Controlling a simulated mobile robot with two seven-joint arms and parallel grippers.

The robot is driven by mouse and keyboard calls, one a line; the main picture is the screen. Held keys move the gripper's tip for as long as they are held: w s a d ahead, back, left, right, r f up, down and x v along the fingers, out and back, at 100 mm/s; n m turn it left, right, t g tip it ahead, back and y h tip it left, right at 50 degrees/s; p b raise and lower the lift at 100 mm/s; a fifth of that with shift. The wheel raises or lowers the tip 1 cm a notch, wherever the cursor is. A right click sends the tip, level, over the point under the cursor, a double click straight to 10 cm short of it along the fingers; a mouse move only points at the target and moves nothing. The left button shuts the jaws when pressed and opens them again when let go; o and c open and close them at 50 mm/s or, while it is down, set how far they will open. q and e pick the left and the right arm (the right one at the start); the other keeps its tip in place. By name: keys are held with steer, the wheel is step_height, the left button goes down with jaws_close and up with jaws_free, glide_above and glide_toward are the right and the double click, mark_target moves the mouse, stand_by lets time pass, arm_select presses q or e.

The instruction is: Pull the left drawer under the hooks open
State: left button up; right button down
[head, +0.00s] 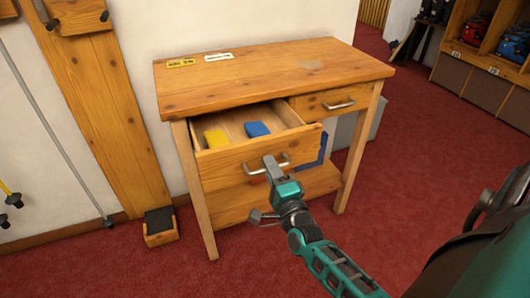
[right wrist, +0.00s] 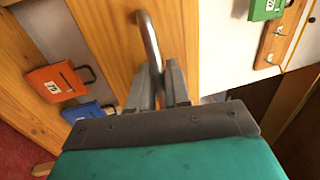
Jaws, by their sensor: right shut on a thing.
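The left drawer (head: 225,163) of the wooden table (head: 250,75) stands pulled out, its inside open to view. A yellow block (head: 216,138) and a blue block (head: 257,129) lie in it. My right gripper (head: 271,164) is shut on the drawer's metal handle (head: 285,161). In the right wrist view the handle (right wrist: 150,40) passes between the two fingers (right wrist: 160,88). My left gripper is not in view.
The smaller right drawer (head: 325,105) is shut. Red carpet in front is clear.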

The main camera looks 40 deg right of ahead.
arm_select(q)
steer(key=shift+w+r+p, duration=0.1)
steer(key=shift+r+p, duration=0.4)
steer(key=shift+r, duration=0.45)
arm_select(e)
steer(key=v, duration=0.4)
steer(key=shift+s+a+r, duration=0.1)
steer(key=shift+s+r, duration=0.1)
steer(key=shift+r, duration=0.2)
steer(key=c, duration=1.4)
jaws_free()
steer(key=shift+o, duration=0.3)
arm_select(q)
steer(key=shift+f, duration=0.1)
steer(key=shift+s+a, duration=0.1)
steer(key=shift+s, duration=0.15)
arm_select(e)
steer(key=v, duration=1.3)
